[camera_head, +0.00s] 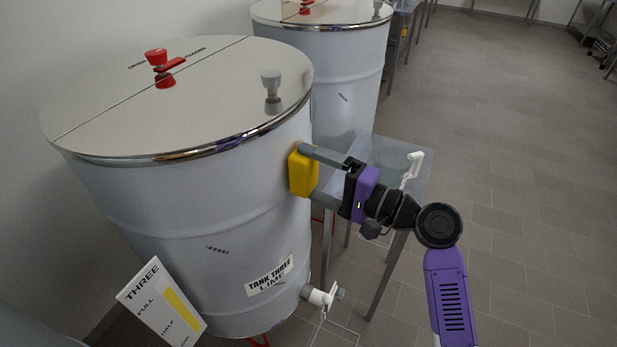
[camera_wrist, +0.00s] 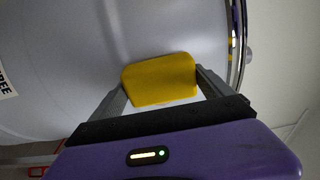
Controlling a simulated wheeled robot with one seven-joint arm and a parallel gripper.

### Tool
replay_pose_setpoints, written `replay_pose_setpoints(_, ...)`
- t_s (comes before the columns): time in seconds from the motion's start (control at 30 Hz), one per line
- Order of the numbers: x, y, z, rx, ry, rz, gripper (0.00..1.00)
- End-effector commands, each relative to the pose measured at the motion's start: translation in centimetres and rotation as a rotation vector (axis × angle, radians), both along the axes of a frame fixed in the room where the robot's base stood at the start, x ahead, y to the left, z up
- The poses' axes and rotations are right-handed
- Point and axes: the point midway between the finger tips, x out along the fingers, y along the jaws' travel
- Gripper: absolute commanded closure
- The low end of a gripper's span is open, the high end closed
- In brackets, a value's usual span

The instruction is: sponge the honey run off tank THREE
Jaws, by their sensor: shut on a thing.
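Tank THREE (camera_head: 170,200) is a large pale grey drum with a label reading "TANK THREE LIME" low on its front. My gripper (camera_head: 306,172) is shut on a yellow sponge (camera_head: 301,176), beside the tank's right side below the rim. In the wrist view the sponge (camera_wrist: 160,80) sits between the two grey fingers, against or very near the tank wall (camera_wrist: 150,30); I cannot tell whether it touches. No honey run shows clearly on the wall; the part behind the sponge is hidden.
A second tank (camera_head: 350,75) stands behind. A metal stand (camera_head: 385,155) is behind my gripper. A tap (camera_head: 320,297) sticks out low on tank THREE. A card marked THREE (camera_head: 150,300) leans at lower left. The floor to the right (camera_head: 520,170) is clear.

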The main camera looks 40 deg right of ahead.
Motion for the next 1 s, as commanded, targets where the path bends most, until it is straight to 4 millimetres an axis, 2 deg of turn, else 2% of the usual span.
replay_pose_setpoints(0.63,1.5,-3.8,0.3,0.0,-0.005,-0.009,0.54)
replay_pose_setpoints(1.0,2.0,-5.4,0.3,-0.002,-0.006,-0.011,0.54)
